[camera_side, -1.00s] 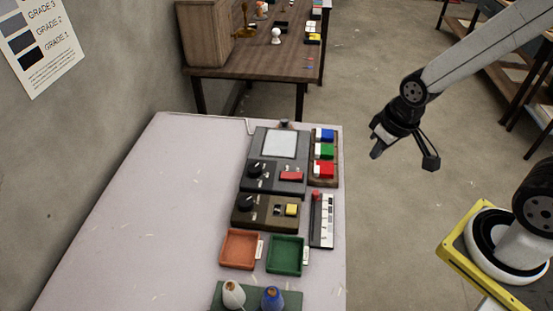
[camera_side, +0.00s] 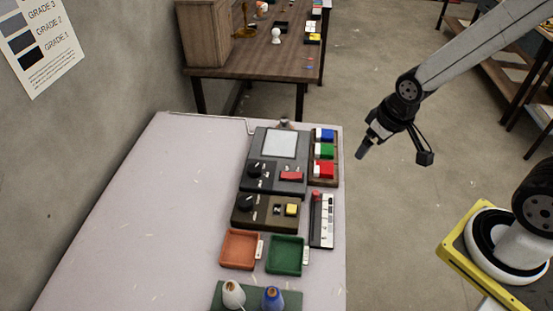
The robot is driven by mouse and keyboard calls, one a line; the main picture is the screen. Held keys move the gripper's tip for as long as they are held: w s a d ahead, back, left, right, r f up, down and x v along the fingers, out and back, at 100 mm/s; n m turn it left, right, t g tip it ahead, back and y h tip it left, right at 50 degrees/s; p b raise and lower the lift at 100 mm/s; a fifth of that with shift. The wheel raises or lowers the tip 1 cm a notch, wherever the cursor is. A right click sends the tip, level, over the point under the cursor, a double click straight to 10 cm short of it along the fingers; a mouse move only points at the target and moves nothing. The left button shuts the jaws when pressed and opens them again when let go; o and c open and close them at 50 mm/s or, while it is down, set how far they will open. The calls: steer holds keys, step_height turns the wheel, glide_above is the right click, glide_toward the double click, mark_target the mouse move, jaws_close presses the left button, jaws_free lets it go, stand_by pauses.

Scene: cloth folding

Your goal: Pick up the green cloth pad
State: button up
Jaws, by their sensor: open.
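The green cloth pad (camera_side: 325,150) appears to be the green block with a white side in a brown rack (camera_side: 338,170) at the right edge of the light table. It sits between a blue pad (camera_side: 326,134) and a red pad (camera_side: 324,170). My gripper (camera_side: 363,148) is in the air to the right of the rack, past the table edge in the picture. It points down and left, apart from the pads. Its jaws are open and nothing shows between them, though the fingers overlap in this view.
Left of the rack is a dark device with a screen (camera_side: 279,144). Nearer are a second knob box (camera_side: 265,211), a narrow scale strip (camera_side: 321,219), an orange tray (camera_side: 239,250), a green tray (camera_side: 286,254) and thread cones (camera_side: 272,297). The table's left side (camera_side: 150,220) is clear.

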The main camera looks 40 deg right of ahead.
steer(key=w+d+f+n+t, duration=0.1)
steer(key=w+d+t, duration=0.1)
steer(key=w+d, duration=0.3)
steer(key=w+d+f+n+t, duration=0.1)
steer(key=w+d+f+t, duration=0.15)
steer(key=w, duration=0.55)
steer(key=n+t+y, duration=0.1)
steer(key=n, duration=0.1)
glide_above(326, 149)
steer(key=s+d, duration=0.2)
step_height(326, 149, down, 3)
steer(key=s+d+f+n+y, duration=0.2)
steer(key=f+y, duration=0.2)
steer(key=f, duration=0.3)
steer(key=s+d+f+n+y, duration=0.1)
steer(key=d+f+n+y, duration=0.15)
steer(key=f+y, duration=0.3)
steer(key=shift+t+h, duration=0.35)
steer(key=shift+t, duration=0.1)
steer(key=shift+s+a+f+x, duration=0.1)
steer(key=shift+s+x, duration=0.1)
steer(key=shift+x, duration=1.2)
steer(key=shift+s+a+f+x, duration=0.1)
steer(key=shift+s+f+x, duration=0.05)
steer(key=shift+x, duration=1.3)
steer(key=shift+s+a+f+x, duration=0.1)
steer(key=shift+s+x, duration=0.1)
steer(key=shift+x, duration=1.2)
steer(key=c, duration=1.1)
